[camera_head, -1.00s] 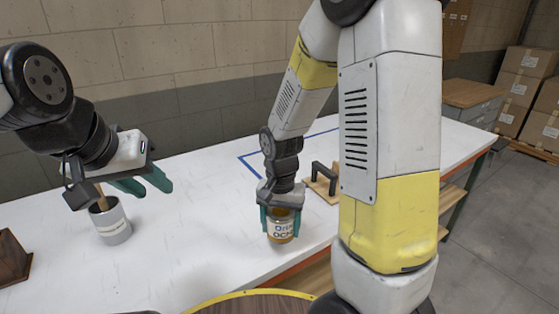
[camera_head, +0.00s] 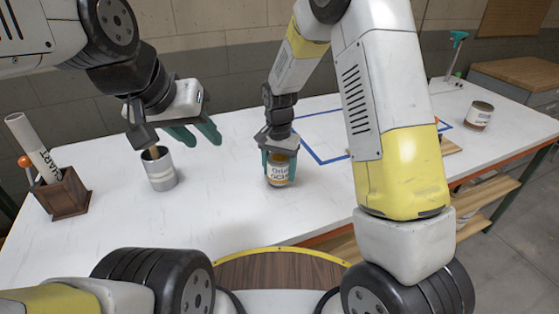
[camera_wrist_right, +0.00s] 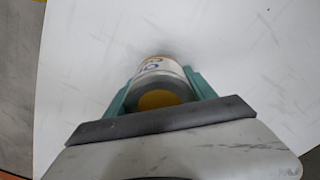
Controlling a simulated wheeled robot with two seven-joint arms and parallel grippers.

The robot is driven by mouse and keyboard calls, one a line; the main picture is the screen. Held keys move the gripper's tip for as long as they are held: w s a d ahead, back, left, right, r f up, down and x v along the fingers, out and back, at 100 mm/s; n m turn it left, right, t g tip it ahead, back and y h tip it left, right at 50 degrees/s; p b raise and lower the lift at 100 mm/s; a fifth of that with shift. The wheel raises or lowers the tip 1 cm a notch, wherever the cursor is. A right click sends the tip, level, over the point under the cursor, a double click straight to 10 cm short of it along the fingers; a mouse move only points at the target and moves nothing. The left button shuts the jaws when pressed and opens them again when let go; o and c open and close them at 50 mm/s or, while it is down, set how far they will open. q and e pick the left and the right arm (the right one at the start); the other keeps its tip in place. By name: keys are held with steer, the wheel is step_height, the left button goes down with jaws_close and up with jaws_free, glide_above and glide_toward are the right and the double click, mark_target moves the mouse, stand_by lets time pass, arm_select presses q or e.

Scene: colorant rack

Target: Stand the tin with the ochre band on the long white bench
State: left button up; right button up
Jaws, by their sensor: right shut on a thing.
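The tin with the ochre band (camera_head: 279,173) is upright at the front part of the long white bench (camera_head: 232,205). Its label faces the head camera. My right gripper (camera_head: 279,160) is shut on it from above, with a teal finger on each side. In the right wrist view the tin (camera_wrist_right: 160,84) sits between the fingers, over the white surface. I cannot tell whether its base touches the bench. My left gripper (camera_head: 195,136) is open and empty, above the bench near a grey can.
The grey can (camera_head: 162,173) with a stick in it stands left of the tin. A wooden box (camera_head: 64,196) with a rolled chart is further left. Blue tape (camera_head: 318,158) marks the bench behind the tin. Another tin (camera_head: 479,115) stands far right. Bench around the held tin is clear.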

steer(key=shift+f, duration=1)
steer(key=o, duration=1.5)
steer(key=shift+f, duration=0.15)
step_height(320, 180, up, 12)
steer(key=shift+f, duration=0.1)
steer(key=s+d+r+n+t, duration=0.1)
steer(key=s+d+r+t, duration=0.1)
steer(key=s+d+r, duration=0.2)
steer(key=s+d+r+n+t+y, duration=0.1)
steer(key=s+d+r, duration=0.4)
steer(key=s, duration=0.5)
steer(key=s+d+r+n+t+y, duration=0.1)
steer(key=s+d+r+n+t, duration=0.2)
steer(key=s+d+r, duration=0.2)
steer(key=shift+s+d+r, duration=0.15)
steer(key=shift+s+r, duration=0.9)
steer(key=shift+s, duration=0.05)
